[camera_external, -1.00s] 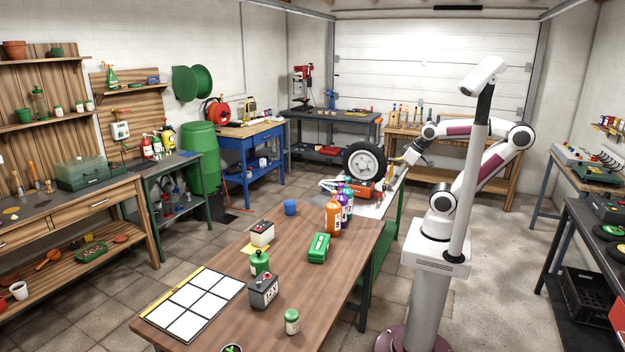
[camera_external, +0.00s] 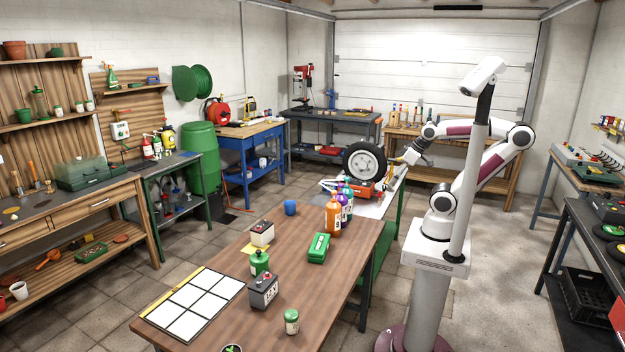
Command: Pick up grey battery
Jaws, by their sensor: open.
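A dark grey battery (camera_external: 264,291) with a light label on its front stands upright on the brown wooden table (camera_external: 335,262), near the table's middle. A second battery-like box, white with a dark top (camera_external: 262,234), stands farther back on the same table. My gripper (camera_external: 397,161) is small in the picture, beside the black tire and above the far bench. It is open and points down to the left. It is well away from both boxes, and I see nothing held in it.
A green gas canister (camera_external: 260,262) stands just behind the grey battery. A green box (camera_external: 319,248), a green-white can (camera_external: 291,321) and a white grid board (camera_external: 193,303) are nearby. Orange and purple bottles (camera_external: 333,217) stand at the table's far end, near the tire (camera_external: 364,162).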

